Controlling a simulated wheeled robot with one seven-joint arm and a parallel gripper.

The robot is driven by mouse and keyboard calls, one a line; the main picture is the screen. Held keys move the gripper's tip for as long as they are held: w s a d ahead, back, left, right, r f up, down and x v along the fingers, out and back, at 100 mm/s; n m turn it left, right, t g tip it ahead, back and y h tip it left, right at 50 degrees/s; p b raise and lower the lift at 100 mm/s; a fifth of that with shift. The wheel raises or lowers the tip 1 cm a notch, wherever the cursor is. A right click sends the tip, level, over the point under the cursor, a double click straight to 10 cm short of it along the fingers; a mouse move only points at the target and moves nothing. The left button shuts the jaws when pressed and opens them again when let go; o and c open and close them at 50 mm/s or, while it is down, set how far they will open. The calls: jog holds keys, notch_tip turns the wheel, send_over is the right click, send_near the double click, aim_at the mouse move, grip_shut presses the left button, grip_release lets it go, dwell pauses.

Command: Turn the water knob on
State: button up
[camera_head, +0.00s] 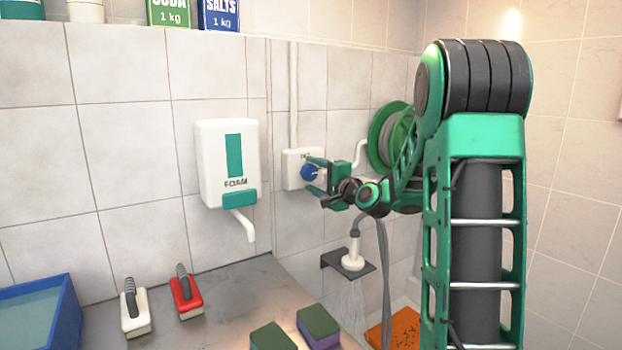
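The blue water knob (309,172) sits on the front of a white wall box (292,170), with a pipe running up from the box. My gripper (314,176) reaches in from the right, with one green finger above the knob and one below it. The fingers are spread, and a small gap shows under the knob; contact at the upper finger is unclear. The white spray head (353,257) rests on a dark bracket below the box, and thin pale streaks like running water fall beneath it.
A foam dispenser (228,165) hangs left of the box, and a green hose reel (388,138) is behind my arm. On the counter are a white brush (135,312), a red brush (186,296), two sponges (318,322) and a blue tub (68,318). An orange item (404,328) lies lower right.

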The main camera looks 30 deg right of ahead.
jog(key=shift+s+r, duration=0.1)
jog(key=s, duration=1)
jog(key=shift+s+d, duration=0.15)
jog(key=shift+s, duration=0.05)
jog(key=s+a+f+n+g+y, duration=0.1)
jog(key=s+a+f+n+g, duration=0.3)
jog(key=f, duration=0.2)
jog(key=s+a+f+n+g, duration=0.4)
jog(key=f, duration=0.2)
jog(key=s+f+n+g, duration=0.1)
jog(key=s+f+g, duration=0.2)
jog(key=s, duration=1.1)
jog(key=s+f+n+g+h, duration=0.1)
jog(key=s+g, duration=0.6)
jog(key=s, duration=0.7)
notch_tip(320, 180, down, 2)
jog(key=shift+f+n, duration=0.2)
jog(key=shift+n, duration=0.5)
